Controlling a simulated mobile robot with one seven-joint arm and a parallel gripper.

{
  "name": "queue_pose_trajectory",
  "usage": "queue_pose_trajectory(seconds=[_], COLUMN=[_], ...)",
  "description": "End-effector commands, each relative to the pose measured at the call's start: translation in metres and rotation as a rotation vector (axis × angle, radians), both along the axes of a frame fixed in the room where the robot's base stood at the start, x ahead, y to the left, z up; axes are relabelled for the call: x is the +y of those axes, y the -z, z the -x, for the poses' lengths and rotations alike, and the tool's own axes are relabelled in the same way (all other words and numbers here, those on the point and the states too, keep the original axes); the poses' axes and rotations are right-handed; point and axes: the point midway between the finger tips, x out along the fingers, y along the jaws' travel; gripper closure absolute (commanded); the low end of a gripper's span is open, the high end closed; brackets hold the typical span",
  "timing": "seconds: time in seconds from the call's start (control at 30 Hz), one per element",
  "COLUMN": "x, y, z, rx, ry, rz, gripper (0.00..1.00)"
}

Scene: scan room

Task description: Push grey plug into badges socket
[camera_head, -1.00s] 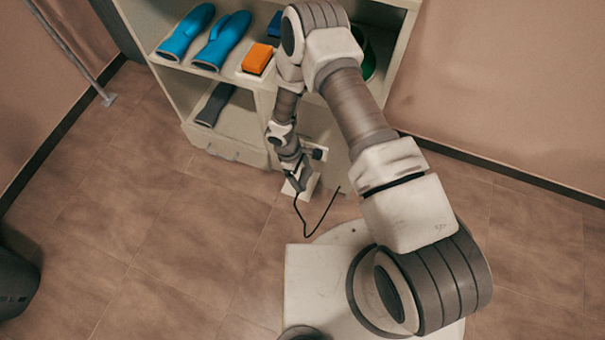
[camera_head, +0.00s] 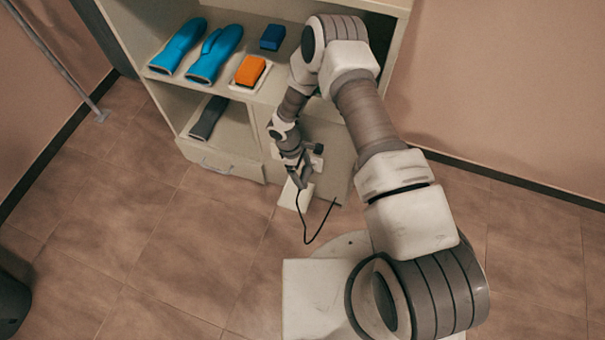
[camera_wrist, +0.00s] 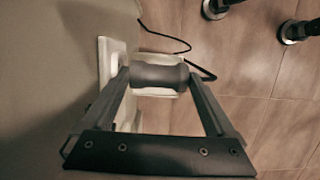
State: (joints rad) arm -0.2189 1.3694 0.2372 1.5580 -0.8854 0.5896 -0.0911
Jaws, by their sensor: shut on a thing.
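The grey plug (camera_wrist: 158,77) is a short grey cylinder between the two fingers of my gripper (camera_wrist: 157,76) in the wrist view. My gripper is shut on it. A white plate-like fitting (camera_wrist: 108,62), seemingly a socket, stands just behind and left of the plug. I cannot tell whether the plug touches or enters it, and no badges label is readable. In the head view my gripper (camera_head: 298,182) is low beside the cabinet, above a white block (camera_head: 290,197). A black cable (camera_head: 307,240) hangs from there and loops over the floor.
The cabinet (camera_head: 262,150) holds blue gloves (camera_head: 212,55), an orange block (camera_head: 250,70) on a white tray, a blue block (camera_head: 272,37) and a dark grey object (camera_head: 208,118). Open tiled floor (camera_head: 150,240) lies to the left. A dark bin (camera_head: 12,305) stands at far left.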

Motion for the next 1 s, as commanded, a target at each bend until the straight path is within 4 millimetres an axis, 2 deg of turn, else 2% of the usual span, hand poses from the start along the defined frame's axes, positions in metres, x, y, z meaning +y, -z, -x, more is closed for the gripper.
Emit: queue_pose_trajectory(seconds=[0.03,0.23,1.0], x=[-0.0025,-0.0033,-0.0053], y=[-0.0004,-0.0007,-0.0016], z=[-0.0066,-0.0089,-0.0113], rx=[-0.012,-0.017,-0.025], ry=[0.0,0.0,-0.001], rz=[0.0,0.0,0.003], gripper=[0.66,0.66,0.66])
